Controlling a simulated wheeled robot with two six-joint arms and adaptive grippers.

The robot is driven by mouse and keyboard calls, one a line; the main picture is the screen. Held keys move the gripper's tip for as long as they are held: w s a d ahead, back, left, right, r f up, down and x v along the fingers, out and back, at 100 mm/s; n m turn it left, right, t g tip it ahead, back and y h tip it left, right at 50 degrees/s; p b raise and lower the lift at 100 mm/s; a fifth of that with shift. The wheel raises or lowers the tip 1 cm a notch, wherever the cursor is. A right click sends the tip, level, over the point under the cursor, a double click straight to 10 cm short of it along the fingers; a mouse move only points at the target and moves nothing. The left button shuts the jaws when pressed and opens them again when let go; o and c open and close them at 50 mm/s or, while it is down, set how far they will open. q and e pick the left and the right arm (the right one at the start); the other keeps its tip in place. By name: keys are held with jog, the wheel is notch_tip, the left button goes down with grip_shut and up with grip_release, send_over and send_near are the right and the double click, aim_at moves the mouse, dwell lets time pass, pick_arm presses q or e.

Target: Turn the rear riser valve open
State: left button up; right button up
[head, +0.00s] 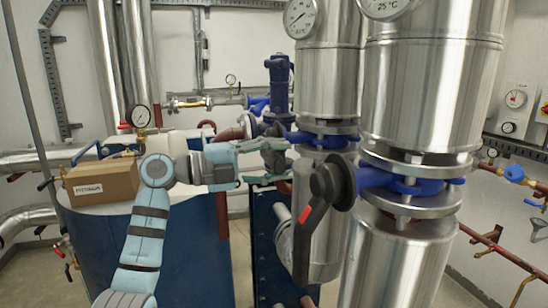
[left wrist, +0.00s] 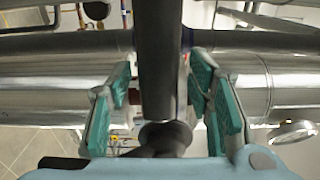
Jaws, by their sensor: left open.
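The rear riser valve (head: 322,138) is a blue body between silver flanges on the farther riser, in the middle of the head view. Its handle is mostly hidden behind my left gripper (head: 277,163); a small red patch (head: 284,187) shows beside the lower finger. My left gripper is open and points right at this valve. In the left wrist view, a dark lever (left wrist: 160,65) runs between the spread green-padded fingers (left wrist: 163,100), with gaps on both sides. A dark round knob (left wrist: 165,137) shows at its lower end. My right gripper is not in view.
The front riser valve (head: 403,184), with a hanging black, red-striped handle (head: 308,230), stands close on the right. A cardboard box (head: 101,182) lies on the left. A blue pump (head: 279,85) and a dark blue plate unit (head: 268,240) stand near the gripper.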

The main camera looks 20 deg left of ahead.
pick_arm(q)
jog(key=shift+w+f, duration=0.1)
jog(key=shift+c, duration=0.2)
grip_shut()
jog(key=shift+f, duration=0.15)
